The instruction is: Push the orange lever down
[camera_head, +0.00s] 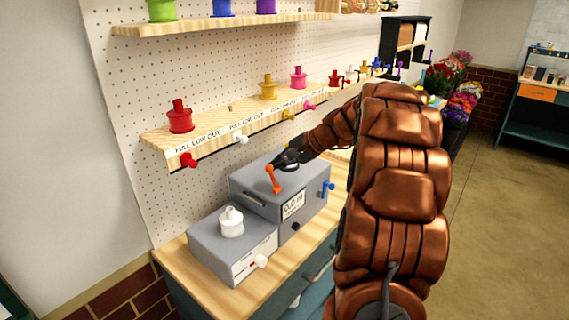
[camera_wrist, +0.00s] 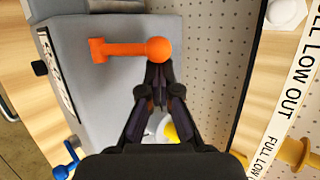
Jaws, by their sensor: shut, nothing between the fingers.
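The orange lever (camera_head: 273,178) stands on the top of a grey box machine (camera_head: 310,203), tilted, with its round knob at the upper end. In the wrist view the lever (camera_wrist: 125,49) lies across the picture with its knob just beyond my fingertips. My gripper (camera_head: 284,160) is shut and empty, right beside the knob in the head view. In the wrist view my gripper (camera_wrist: 157,70) has its tips at the edge of the knob; I cannot tell whether they touch.
A lower grey box (camera_head: 205,245) with a white spool (camera_head: 231,221) stands left of the machine. A blue lever (camera_head: 328,187) sticks out of the machine's right side. A wooden shelf (camera_head: 215,136) with coloured spools runs along the pegboard behind. My arm covers the right part of the bench.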

